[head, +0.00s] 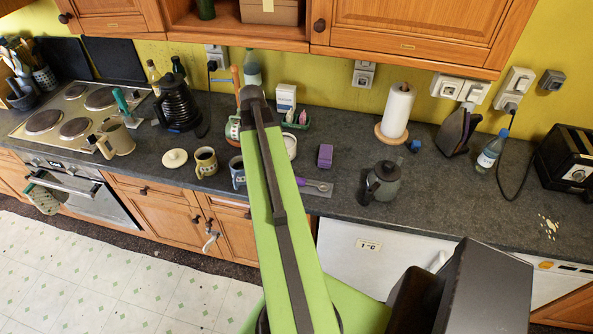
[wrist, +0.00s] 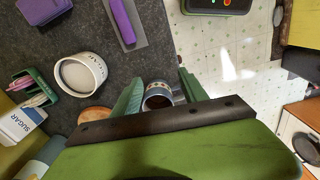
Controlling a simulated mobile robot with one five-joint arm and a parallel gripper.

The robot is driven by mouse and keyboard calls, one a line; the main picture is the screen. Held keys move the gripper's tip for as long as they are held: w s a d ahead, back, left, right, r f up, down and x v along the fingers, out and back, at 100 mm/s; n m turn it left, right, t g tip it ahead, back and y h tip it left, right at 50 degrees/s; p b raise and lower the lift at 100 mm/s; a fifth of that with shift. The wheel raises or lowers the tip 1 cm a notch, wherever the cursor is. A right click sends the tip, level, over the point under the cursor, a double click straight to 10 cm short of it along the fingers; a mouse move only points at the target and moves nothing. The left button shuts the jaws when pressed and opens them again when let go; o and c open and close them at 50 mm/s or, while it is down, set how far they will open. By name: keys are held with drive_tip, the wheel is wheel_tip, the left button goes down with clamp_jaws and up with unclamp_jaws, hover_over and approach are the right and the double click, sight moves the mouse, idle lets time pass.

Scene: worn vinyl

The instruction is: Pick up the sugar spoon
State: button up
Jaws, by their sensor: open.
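A spoon with a purple handle (head: 303,182), which I take for the sugar spoon, lies on a flat grey strip near the counter's front edge, right of my arm in the head view. My arm hides the gripper in the head view.
A white bowl (wrist: 79,74), a green tray of pink packets (wrist: 35,90) and a sugar box (wrist: 18,124) stand near. A purple block (head: 325,155) lies behind the spoon. A dark grey jug (head: 381,182) stands to its right. Several mugs are left of my arm.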

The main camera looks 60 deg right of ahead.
wheel_tip(320, 180, up, 3)
drive_tip(key=p, duration=0.2)
hover_over(297, 179)
drive_tip(key=shift+n, duration=0.4)
wheel_tip(297, 179, down, 18)
drive_tip(key=b, duration=1.8)
drive_tip(key=shift+d+r, duration=0.1)
drive_tip(key=shift+r, duration=0.2)
clamp_jaws()
